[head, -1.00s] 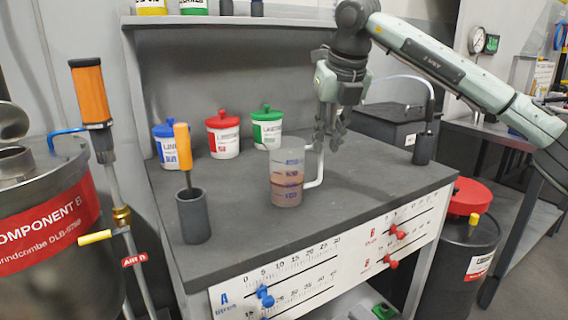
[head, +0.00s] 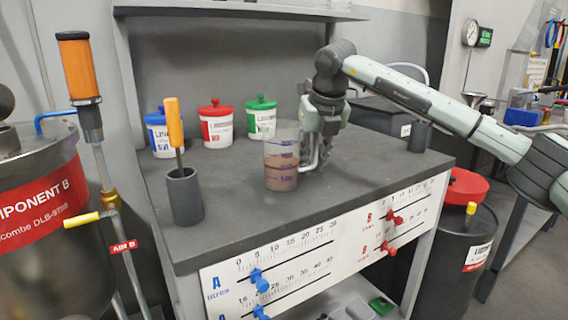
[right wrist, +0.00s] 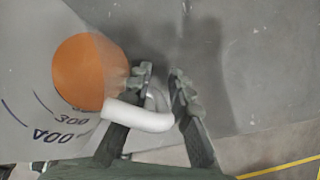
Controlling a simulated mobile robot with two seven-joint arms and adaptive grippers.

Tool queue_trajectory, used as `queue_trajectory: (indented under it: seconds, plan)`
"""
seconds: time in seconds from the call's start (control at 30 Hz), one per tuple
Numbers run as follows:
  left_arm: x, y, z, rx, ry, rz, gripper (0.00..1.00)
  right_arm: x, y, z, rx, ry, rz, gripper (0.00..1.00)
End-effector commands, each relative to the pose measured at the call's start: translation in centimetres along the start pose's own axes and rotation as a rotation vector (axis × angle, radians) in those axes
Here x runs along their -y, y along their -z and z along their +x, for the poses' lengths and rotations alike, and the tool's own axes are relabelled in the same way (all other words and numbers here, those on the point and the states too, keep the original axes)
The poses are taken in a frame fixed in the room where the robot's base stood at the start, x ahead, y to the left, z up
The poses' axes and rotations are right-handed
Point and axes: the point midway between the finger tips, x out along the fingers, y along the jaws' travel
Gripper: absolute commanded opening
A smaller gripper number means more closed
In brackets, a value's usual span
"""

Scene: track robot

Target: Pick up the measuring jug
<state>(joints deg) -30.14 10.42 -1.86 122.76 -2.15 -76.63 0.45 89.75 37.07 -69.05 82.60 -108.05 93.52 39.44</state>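The measuring jug (head: 281,165) is clear with blue marks and holds brownish liquid. It stands upright on the grey bench, its handle on the right side. My right gripper (head: 314,158) is lowered beside the jug at the handle, partly hidden by the jug. In the right wrist view, the jug (right wrist: 45,85) is at the left and its white handle (right wrist: 150,121) reaches between the fingers of my right gripper (right wrist: 162,72). The fingers are apart, one on each side of the handle, and do not look closed on it. My left gripper is not in view.
Blue, red (head: 216,125) and green (head: 262,120) lidded tubs stand at the bench's back. A dark cup (head: 184,197) with an orange-handled tool (head: 174,122) stands left of the jug. A black box (head: 380,114) is behind at right. The bench front between cup and jug is clear.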

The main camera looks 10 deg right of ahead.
Motion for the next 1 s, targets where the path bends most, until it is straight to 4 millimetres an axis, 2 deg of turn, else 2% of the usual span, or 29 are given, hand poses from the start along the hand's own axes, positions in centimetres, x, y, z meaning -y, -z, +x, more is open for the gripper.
queue_trajectory:
  seconds: [0.07, 0.3, 0.47, 1.0]
  plan:
    - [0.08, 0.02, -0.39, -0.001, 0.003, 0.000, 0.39, -0.04, 0.02, 0.55, 0.000, 0.000, -0.001, 0.20]
    - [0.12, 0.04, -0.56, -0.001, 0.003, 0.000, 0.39, -0.02, -0.02, 0.53, 0.000, 0.000, -0.001, 0.18]
    - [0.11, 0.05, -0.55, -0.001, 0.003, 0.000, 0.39, -0.01, -0.02, 0.51, 0.000, 0.000, 0.000, 0.00]
    - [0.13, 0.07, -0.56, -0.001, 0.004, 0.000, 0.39, -0.01, -0.10, 0.38, 0.003, -0.001, 0.000, 0.00]
